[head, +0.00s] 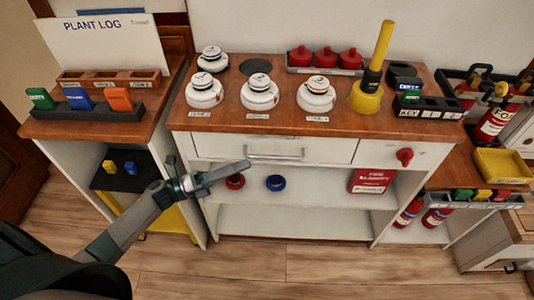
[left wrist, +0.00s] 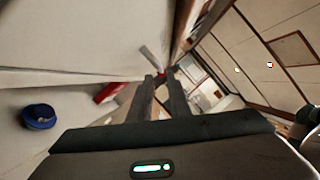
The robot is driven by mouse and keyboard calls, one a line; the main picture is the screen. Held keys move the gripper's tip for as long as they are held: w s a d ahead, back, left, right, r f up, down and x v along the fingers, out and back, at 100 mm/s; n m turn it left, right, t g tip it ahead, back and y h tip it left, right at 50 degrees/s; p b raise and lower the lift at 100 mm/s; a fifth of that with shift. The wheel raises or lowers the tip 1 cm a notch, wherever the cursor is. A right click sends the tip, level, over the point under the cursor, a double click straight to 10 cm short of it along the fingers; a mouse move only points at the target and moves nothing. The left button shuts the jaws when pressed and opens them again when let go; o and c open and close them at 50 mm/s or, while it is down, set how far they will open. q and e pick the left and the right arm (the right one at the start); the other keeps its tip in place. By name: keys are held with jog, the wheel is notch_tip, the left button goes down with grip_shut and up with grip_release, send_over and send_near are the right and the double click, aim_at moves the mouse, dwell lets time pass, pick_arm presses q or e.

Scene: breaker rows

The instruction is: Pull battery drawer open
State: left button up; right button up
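The white drawer (head: 225,148) is shut under the wooden counter, with a grey bar handle (head: 274,155) across its front. No label reading battery is legible on it. My left gripper (head: 246,166) is in front of the drawer, just below and by the left end of the handle. In the left wrist view, my left gripper (left wrist: 162,76) has a gap between its two fingers, with nothing gripped. A grey bar (left wrist: 152,57), probably the handle, shows just beyond the fingertips. I cannot tell whether they touch. My right gripper is not in view.
A red knob (head: 404,156) is right of the drawer. White detectors (head: 260,92) and a yellow-handled tool (head: 378,60) stand on the counter (head: 225,118). The floor in front is clear.

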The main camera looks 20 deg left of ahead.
aim_at(267, 157)
pick_arm(q)
jog(key=p+x, duration=0.1)
jog(key=x, duration=0.6)
jog(key=shift+r, duration=0.1)
jog(key=shift+w+d+p, duration=0.35)
jog(key=shift+w+d, duration=0.05)
jog(key=shift+d, duration=0.1)
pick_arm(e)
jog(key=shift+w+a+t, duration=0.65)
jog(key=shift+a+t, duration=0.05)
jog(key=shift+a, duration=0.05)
pick_arm(q)
grip_shut()
